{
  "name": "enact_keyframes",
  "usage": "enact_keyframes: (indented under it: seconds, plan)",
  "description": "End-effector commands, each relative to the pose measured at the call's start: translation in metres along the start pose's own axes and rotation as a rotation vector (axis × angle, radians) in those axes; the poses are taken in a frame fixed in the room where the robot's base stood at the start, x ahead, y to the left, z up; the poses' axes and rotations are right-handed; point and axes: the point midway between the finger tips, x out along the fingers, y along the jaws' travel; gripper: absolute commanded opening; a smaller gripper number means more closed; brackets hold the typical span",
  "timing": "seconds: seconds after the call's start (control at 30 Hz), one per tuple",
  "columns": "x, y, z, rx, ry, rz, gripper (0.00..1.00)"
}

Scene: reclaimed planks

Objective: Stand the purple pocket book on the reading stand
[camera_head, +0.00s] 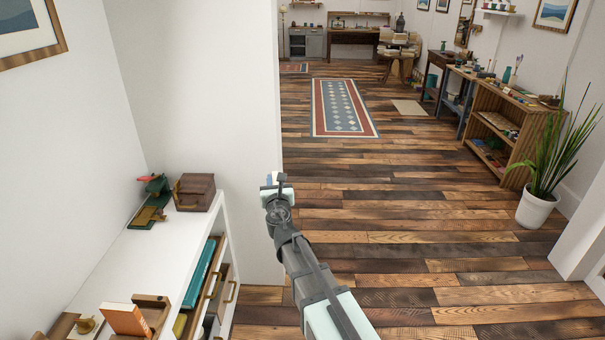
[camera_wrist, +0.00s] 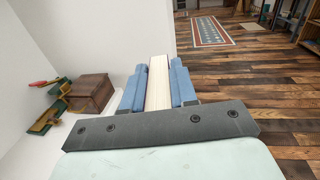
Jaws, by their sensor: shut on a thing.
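My gripper (camera_head: 275,182) is held out over the floor, to the right of the white shelf unit. In the wrist view its blue fingers (camera_wrist: 158,84) are shut on a book, the purple pocket book (camera_wrist: 159,80). Its cream page edges face the camera, with only a thin dark purplish cover edge showing; the covers are mostly hidden by the fingers. In the head view the book is not clearly visible. A wooden stand (camera_head: 153,307) is at the lower left on the white unit, beside an orange book (camera_head: 127,319); I cannot tell if it is the reading stand.
The white shelf unit (camera_head: 155,250) carries a brown wooden box (camera_head: 194,192) and a green-and-red device (camera_head: 153,198) at its far end. A teal binder (camera_head: 199,272) is in its side. A wall edge stands just beyond.

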Motion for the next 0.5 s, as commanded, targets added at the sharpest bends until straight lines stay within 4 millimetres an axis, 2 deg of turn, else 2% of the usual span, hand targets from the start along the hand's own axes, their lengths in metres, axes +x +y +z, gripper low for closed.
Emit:
enact_keyframes:
  seconds: [0.03, 0.1, 0.5]
  plan:
    - [0.000, 0.020, -0.004, -0.002, 0.000, 0.007, 0.00]
    - [-0.002, 0.042, -0.009, -0.004, 0.000, 0.009, 0.00]
    - [-0.028, 0.163, -0.032, -0.017, 0.001, -0.005, 0.00]
